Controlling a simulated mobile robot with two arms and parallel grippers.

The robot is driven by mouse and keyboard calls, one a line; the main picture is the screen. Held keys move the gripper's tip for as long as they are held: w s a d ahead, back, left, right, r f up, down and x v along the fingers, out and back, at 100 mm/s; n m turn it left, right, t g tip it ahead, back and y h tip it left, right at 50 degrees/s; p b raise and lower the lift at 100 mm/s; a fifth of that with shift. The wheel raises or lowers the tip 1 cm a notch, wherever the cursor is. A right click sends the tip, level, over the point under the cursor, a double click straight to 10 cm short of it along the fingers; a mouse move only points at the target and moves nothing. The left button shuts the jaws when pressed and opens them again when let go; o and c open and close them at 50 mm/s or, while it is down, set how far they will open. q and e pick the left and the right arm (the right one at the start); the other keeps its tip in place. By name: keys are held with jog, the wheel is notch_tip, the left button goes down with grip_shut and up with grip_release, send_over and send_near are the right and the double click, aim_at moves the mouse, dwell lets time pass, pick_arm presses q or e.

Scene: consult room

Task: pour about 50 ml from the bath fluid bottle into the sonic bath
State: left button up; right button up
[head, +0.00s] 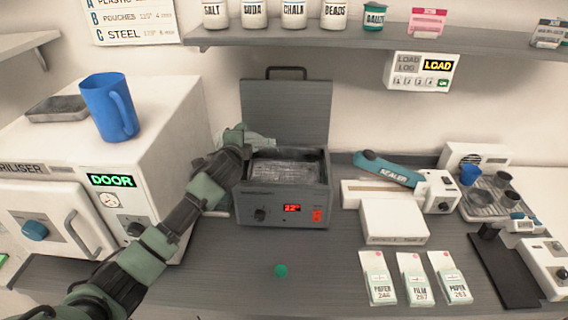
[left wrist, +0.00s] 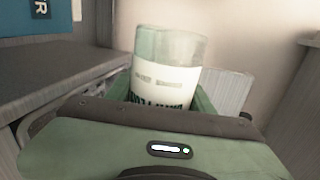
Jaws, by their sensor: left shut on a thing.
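The sonic bath (head: 283,207) is a grey box on the counter. Its lid (head: 285,108) stands open at the back, and its front display glows red. My left gripper (head: 236,138) is beside the bath's back left corner, shut on the bath fluid bottle. In the left wrist view the bottle (left wrist: 167,72) is pale and translucent, with a white label and green print. In the head view only part of the bottle (head: 262,141) shows beyond the gripper, near the bath's rear rim. Its mouth and exact tilt cannot be made out. My right gripper is not in view.
A steriliser (head: 150,150) with a blue jug (head: 108,108) on top stands left. A sealer (head: 390,168) and a white box (head: 393,222) stand right of the bath. A shelf (head: 380,38) runs above.

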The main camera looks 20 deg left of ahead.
pick_arm(q)
jog(key=shift+a, duration=0.4)
dwell(0.4)
jog(key=shift+s+f+n+b, duration=0.1)
jog(key=shift+f+n+b, duration=0.3)
jog(key=shift+b, duration=0.7)
jog(key=shift+a+r+n+h+b, duration=0.15)
jog(key=shift+r+n+h+b, duration=0.35)
jog(key=shift+n+b, duration=0.35)
jog(key=shift+a+f, duration=0.1)
jog(key=shift+f, duration=0.05)
jog(key=shift+s+n+t+b, duration=0.1)
jog(key=shift+n+t+b, duration=0.25)
jog(key=shift+b, duration=0.1)
jog(key=shift+f+n+h, duration=0.15)
jog(key=shift+n+h, duration=0.15)
jog(key=shift+f, duration=0.1)
